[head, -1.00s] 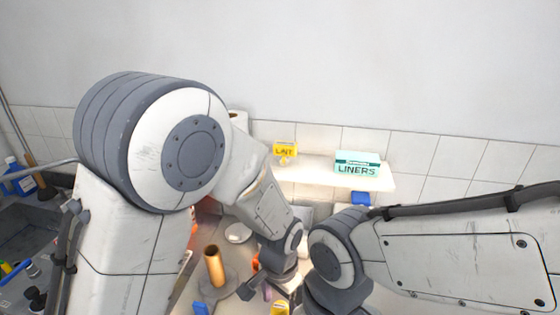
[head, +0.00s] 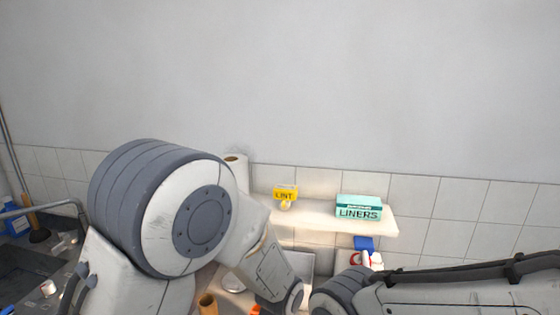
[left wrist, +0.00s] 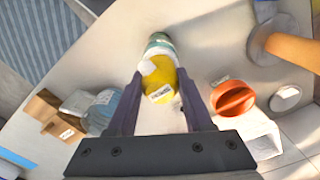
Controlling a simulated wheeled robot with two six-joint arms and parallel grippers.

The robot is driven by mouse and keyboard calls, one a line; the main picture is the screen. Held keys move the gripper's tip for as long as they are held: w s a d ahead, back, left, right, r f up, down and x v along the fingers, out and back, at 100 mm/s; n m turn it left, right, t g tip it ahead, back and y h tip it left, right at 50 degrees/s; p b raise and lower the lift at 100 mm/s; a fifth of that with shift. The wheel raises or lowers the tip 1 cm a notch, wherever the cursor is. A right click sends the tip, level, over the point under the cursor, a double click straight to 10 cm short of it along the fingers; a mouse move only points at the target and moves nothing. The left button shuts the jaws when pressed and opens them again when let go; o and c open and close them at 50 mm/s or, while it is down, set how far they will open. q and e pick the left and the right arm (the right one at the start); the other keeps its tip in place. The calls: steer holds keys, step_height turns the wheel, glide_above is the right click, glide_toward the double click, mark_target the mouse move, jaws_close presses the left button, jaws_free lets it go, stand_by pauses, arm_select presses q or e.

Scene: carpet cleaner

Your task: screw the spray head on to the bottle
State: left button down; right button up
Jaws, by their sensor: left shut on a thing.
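In the left wrist view, my left gripper (left wrist: 160,78) is shut on a yellow container (left wrist: 160,76) with a barcode label. A white and teal part (left wrist: 158,43) shows at its far end. I cannot tell for certain whether this is the task's bottle. In the head view my left arm comes in from the left, with its gripper below the picture edge. My right arm shows at the lower right, and its gripper is out of view. I cannot make out the spray head.
A red-orange round item (left wrist: 233,97), a bluish bottle (left wrist: 103,108) and a cardboard box (left wrist: 48,108) stand around the held container. A sink (head: 30,268) is at left.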

arm_select(q)
steer(key=shift+s+f, duration=0.1)
steer(key=shift+f, duration=0.15)
stand_by(0.3)
steer(key=m, duration=0.5)
steer(key=shift+m+p, duration=0.3)
steer(key=shift+p, duration=0.1)
steer(key=shift+m, duration=0.3)
steer(key=shift+s+a+f, duration=0.1)
steer(key=shift+f, duration=0.15)
